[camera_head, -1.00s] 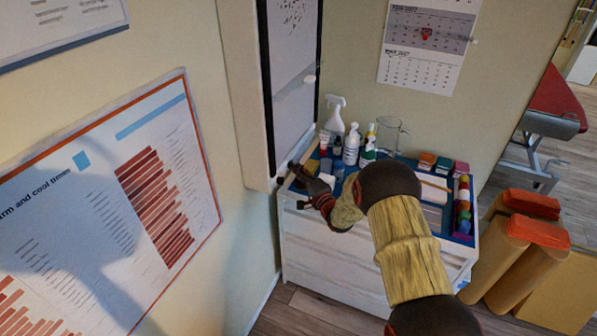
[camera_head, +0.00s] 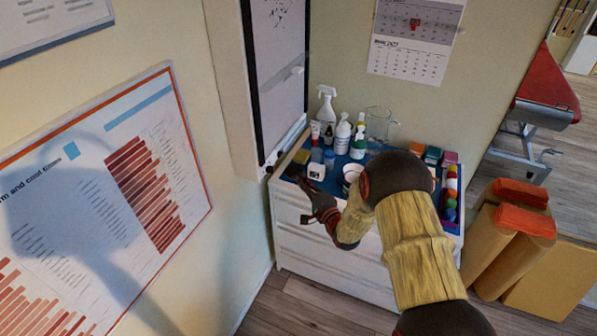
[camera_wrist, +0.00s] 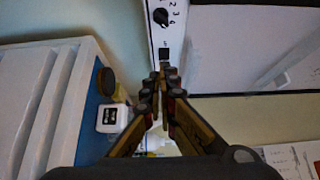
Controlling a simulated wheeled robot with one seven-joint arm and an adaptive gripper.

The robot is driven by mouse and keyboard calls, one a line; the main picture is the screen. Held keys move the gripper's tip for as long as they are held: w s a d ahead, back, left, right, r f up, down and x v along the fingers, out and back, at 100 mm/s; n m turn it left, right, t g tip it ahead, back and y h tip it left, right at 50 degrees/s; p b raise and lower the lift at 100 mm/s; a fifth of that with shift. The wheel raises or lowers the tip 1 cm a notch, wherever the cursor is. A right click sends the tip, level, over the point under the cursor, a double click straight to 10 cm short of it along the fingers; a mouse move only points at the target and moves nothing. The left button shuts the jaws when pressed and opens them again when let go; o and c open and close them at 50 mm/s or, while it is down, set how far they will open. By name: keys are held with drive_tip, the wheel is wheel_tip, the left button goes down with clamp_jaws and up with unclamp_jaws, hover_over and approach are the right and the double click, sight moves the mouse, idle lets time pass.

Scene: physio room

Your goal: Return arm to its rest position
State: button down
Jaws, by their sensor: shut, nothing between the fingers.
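My arm reaches forward from the lower right of the head view, with a pale wood-textured link. My gripper (camera_head: 310,196) is in front of the left part of the white drawer cabinet (camera_head: 330,262), near its blue top. Its fingers are dark and brown. In the wrist view the two fingertips (camera_wrist: 162,76) meet with nothing held between them. They appear in front of the wall unit's white edge strip (camera_wrist: 167,30), which has a black knob. The arm's elbow hides part of the cabinet top.
A spray bottle (camera_head: 326,108), several small bottles, a glass jug (camera_head: 378,124) and a white cup (camera_head: 351,176) crowd the cabinet top. A tall wall unit (camera_head: 280,75) stands at left. Orange-topped tan rolls (camera_head: 490,245) stand on the floor at right. Bare floor shows in front of the cabinet.

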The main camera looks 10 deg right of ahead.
drive_tip(key=shift+s, duration=0.4)
